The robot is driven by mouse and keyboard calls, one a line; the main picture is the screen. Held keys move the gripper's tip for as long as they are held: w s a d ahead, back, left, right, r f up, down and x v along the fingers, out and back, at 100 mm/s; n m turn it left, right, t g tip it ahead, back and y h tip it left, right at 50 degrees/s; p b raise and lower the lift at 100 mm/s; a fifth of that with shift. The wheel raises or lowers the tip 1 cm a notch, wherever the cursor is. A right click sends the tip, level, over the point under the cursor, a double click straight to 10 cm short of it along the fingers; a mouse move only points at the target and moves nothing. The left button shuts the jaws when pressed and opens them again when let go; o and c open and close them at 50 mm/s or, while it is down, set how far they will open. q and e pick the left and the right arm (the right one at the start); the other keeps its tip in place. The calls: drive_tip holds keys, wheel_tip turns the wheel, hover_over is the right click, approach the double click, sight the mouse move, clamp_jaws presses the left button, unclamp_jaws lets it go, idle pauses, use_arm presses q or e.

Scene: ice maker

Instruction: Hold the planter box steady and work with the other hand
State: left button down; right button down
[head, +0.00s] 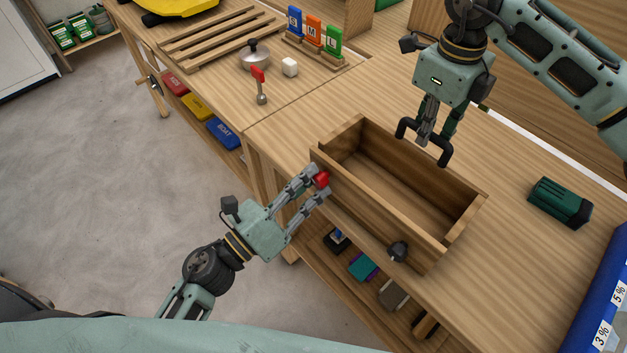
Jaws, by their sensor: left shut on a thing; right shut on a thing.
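The planter box (352,200) is an open, empty wooden box on the bench. My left gripper (324,184) is at the near left corner of the box, shut on a small red knob-like piece (321,178) against the near wall. My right gripper (424,140) points down at the far long wall, shut on a black curved handle-like piece (443,152). Whether that piece is fixed to the box is unclear, as the fingers partly hide it.
A dark green block-like object (560,202) lies right of the box, by a blue container (600,295). The bench between box and green object is clear.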

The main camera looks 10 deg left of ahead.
use_arm(q)
drive_tip(key=shift+s+d+r+m, duration=0.1)
drive_tip(key=shift+d+r+m, duration=0.1)
drive_tip(key=shift+m, duration=0.55)
drive_tip(key=shift+s+d+r+m, duration=0.1)
drive_tip(key=shift+d+m, duration=0.05)
drive_tip(key=shift+m, duration=0.6)
use_arm(e)
drive_tip(key=shift+a, duration=0.25)
use_arm(q)
drive_tip(key=m, duration=0.3)
drive_tip(key=shift+m, duration=0.3)
drive_tip(key=m, duration=0.2)
drive_tip(key=shift+m, duration=0.3)
drive_tip(key=shift+f+m, duration=0.15)
drive_tip(key=shift+m, duration=0.15)
